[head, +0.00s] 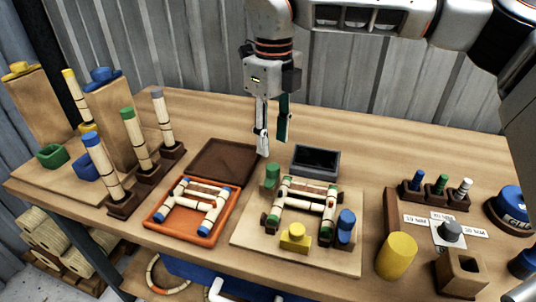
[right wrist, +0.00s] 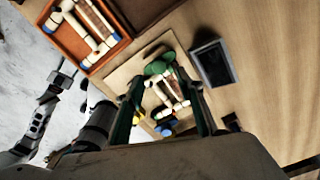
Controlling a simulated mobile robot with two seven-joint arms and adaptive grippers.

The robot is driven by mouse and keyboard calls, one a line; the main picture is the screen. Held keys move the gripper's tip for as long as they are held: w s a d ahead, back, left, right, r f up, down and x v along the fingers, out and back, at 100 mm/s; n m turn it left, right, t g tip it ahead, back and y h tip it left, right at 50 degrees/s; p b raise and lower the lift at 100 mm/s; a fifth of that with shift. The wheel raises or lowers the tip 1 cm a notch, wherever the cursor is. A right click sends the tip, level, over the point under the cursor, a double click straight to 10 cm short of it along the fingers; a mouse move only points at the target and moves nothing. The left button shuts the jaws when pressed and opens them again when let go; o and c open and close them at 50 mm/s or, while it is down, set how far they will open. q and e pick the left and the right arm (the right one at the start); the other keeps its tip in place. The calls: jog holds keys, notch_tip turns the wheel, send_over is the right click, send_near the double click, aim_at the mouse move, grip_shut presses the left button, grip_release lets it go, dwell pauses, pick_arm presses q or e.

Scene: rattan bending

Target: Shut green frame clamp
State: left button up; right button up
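The wooden fixture board (head: 245,240) holds a rattan frame (head: 306,204) with green-banded ends. A green clamp knob (head: 271,176) stands at the board's back left corner; a blue knob (head: 346,225) and a yellow knob (head: 295,238) stand at other edges. My right gripper (head: 272,148) points down above the table behind the green knob. Its fingers are apart with nothing between them. In the right wrist view the green knob (right wrist: 160,62) lies beyond the open fingertips, apart from them. My left gripper is not seen in the head view.
A dark grey box (head: 316,161) stands just behind the board. An orange tray (head: 166,232) with a blue-banded frame and a brown panel (head: 222,161) lie to the left. A yellow cylinder (head: 396,256) stands to the right. The table's back right is clear.

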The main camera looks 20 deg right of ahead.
aim_at(273, 166)
notch_tip(273, 166, down, 7)
jog(key=shift+s+f+b, duration=0.15)
jog(key=shift+b, duration=0.4)
grip_shut()
